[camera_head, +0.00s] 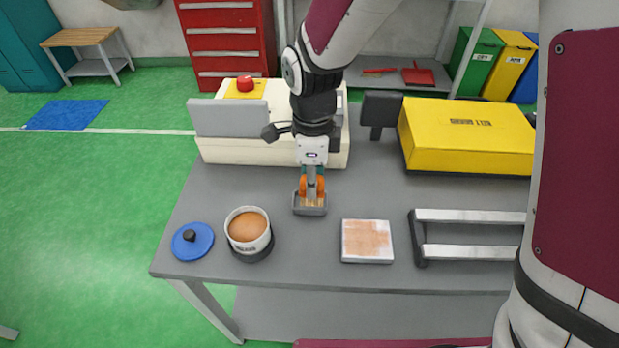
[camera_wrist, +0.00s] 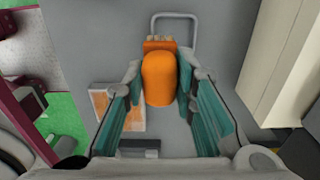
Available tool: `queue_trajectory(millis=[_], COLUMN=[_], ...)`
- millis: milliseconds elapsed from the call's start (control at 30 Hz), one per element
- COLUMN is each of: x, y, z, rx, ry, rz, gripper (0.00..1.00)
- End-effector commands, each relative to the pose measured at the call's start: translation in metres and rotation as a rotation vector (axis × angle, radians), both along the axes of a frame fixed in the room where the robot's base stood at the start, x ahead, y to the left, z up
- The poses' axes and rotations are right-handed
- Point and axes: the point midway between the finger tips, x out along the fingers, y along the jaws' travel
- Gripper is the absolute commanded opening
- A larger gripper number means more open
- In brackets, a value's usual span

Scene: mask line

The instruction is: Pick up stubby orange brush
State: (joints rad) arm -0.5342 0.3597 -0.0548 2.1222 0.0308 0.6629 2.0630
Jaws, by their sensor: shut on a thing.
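The stubby orange brush (camera_wrist: 158,78) sits between the two teal-lined fingers of my gripper (camera_wrist: 158,88) in the wrist view. Its rounded orange handle points toward the wrist camera, and tan bristles (camera_wrist: 172,44) show at its far end. In the head view the orange handle (camera_head: 305,187) shows on both sides of my gripper (camera_head: 312,180), which points down and is shut on it. The brush is over a small grey tray (camera_head: 310,211) on the table. I cannot tell whether the bristles touch the tray.
A white square with orange smears (camera_head: 367,240) lies right of the tray. A pot of orange-brown liquid (camera_head: 248,228) and a blue lid (camera_head: 192,241) stand left. A metal rack (camera_head: 470,216) and yellow box (camera_head: 468,135) are right; a cream machine (camera_head: 225,150) is behind.

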Motion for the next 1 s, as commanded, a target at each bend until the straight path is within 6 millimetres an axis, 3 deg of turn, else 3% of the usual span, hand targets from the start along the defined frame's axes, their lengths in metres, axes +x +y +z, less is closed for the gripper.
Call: queue_trajectory(millis=[300,500,700,1000], x=[-0.081,-0.116,-0.133,-0.136], y=[-0.023,-0.033,-0.038,-0.039], z=[0.009,0.012,0.013,0.013], rx=[0.001,0.002,0.002,0.002], ry=[-0.001,-0.002,-0.002,-0.002], rz=[0.002,0.000,0.000,-0.001], gripper=[0.00,0.00,0.00,0.00])
